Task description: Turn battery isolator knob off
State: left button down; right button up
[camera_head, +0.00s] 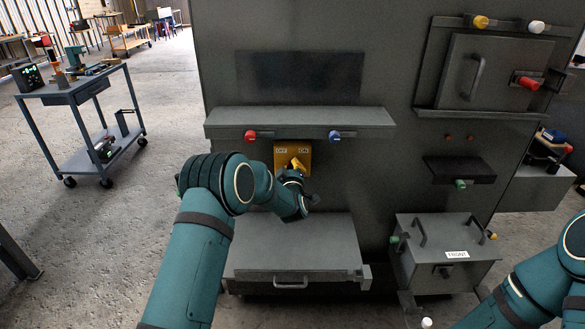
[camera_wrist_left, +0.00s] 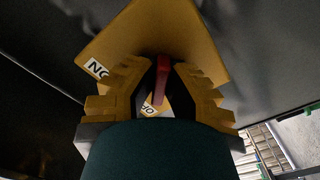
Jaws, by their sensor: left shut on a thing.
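The battery isolator is a yellow plate (camera_head: 281,162) on the dark cabinet front, below a grey ledge, with an OFF label at its upper left and an ON label at its upper right. My left gripper (camera_head: 297,166) reaches it from below and hides the knob there. In the left wrist view the red knob (camera_wrist_left: 163,78) sits between the fingers of my left gripper (camera_wrist_left: 163,90), which are shut on it. The plate (camera_wrist_left: 155,28) appears tilted there, with ON at left and OFF partly hidden near the knob's lower end. My right gripper is out of view.
The grey ledge (camera_head: 300,117) above the plate carries a red knob (camera_head: 250,135) and a blue knob (camera_head: 335,136). A drawer unit (camera_head: 295,243) juts out below my left wrist. A box marked FRONT (camera_head: 445,240) stands at right. A cart (camera_head: 85,95) stands at left with open floor.

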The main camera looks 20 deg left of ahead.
pick_arm(q)
jog(key=shift+r, duration=0.1)
dwell(0.4)
jog(key=c, duration=1)
grip_release()
jog(key=shift+c, duration=0.2)
jog(key=v, duration=1.2)
